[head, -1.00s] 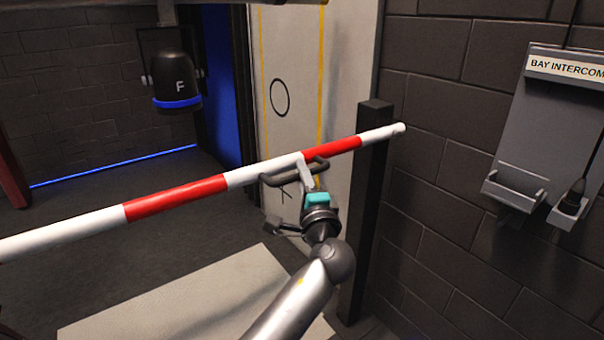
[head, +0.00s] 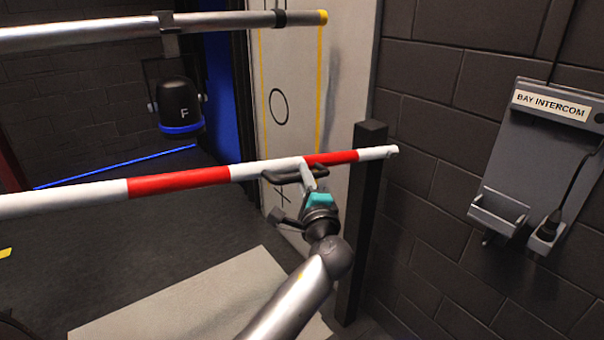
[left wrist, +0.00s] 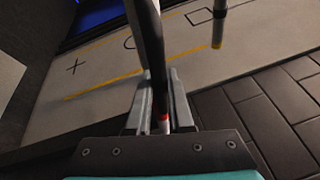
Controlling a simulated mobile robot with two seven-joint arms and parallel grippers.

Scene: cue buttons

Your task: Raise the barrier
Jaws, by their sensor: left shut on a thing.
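The barrier is a red and white striped pole (head: 178,181) that crosses the head view from the left edge to a white tip at a dark post (head: 362,215). It lies nearly level in the picture, its right end a little higher. A dark loop handle (head: 282,177) is on the pole near its right part. My left gripper (head: 308,179) is shut on this handle, just below the pole. In the left wrist view a dark bar (left wrist: 149,42) runs between the fingers of my left gripper (left wrist: 160,95). My right gripper is not in view.
A grey rail (head: 225,20) runs above the barrier, with a lamp marked F (head: 180,105) hanging below it. A bay intercom panel (head: 540,150) is on the brick wall at the right. A pale panel with markings (head: 290,80) stands behind the barrier. The dark floor behind looks clear.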

